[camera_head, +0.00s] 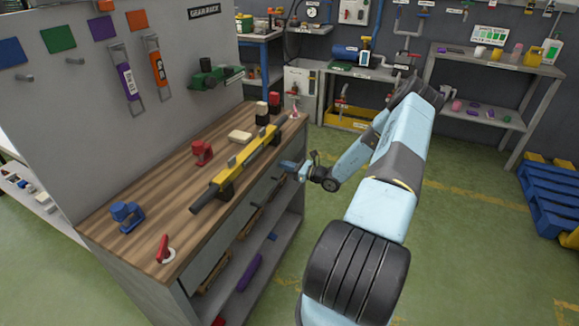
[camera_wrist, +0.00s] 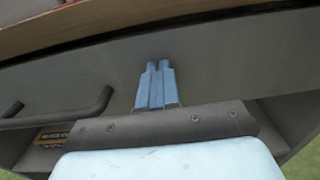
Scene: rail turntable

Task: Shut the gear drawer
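The wooden-topped bench (camera_head: 150,215) has grey drawer fronts below its top edge. A grey drawer front (camera_head: 262,194) faces my gripper (camera_head: 290,166), near the bench's far right end; I cannot tell whether it is the gear drawer or how far out it stands. In the wrist view, a grey front (camera_wrist: 230,65) fills the middle, with a dark bar handle (camera_wrist: 65,118) at left. My gripper's blue fingers (camera_wrist: 158,68) are together, empty, pointing at that front right of the handle. Whether they touch it is unclear.
A yellow and black rail-like tool (camera_head: 240,165), a red clamp (camera_head: 202,152) and a blue clamp (camera_head: 127,215) lie on the bench top. An open shelf (camera_head: 255,285) runs below the drawers. The green floor (camera_head: 470,230) to the right is mostly clear.

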